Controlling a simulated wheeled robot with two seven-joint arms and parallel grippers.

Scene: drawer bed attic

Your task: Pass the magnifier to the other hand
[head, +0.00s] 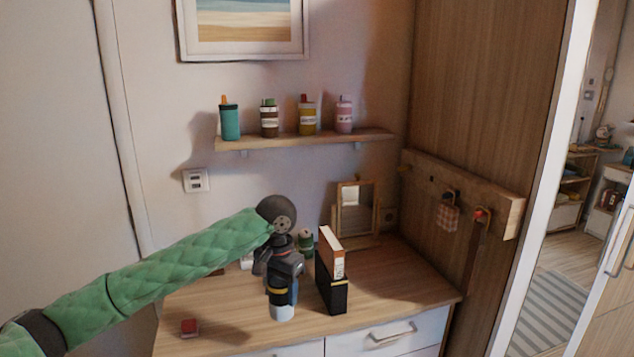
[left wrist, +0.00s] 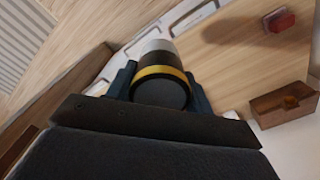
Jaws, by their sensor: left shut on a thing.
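The magnifier (head: 282,312) appears as a short dark cylinder with a yellow band and a pale end. My left gripper (head: 281,288) is shut on it and holds it with the pale end down, over the dresser. In the left wrist view the magnifier (left wrist: 160,90) sits between the two dark fingers of the left gripper (left wrist: 162,84), its dark round end facing the camera. Whether its pale end touches the dresser top is hard to tell. My right gripper is not in view.
The wooden dresser top (head: 405,285) has a black holder with a book (head: 333,285) just right of the gripper. A small red object (head: 189,327) lies at the left. A framed stand (head: 356,215) is behind. A shelf (head: 300,140) with several bottles hangs above.

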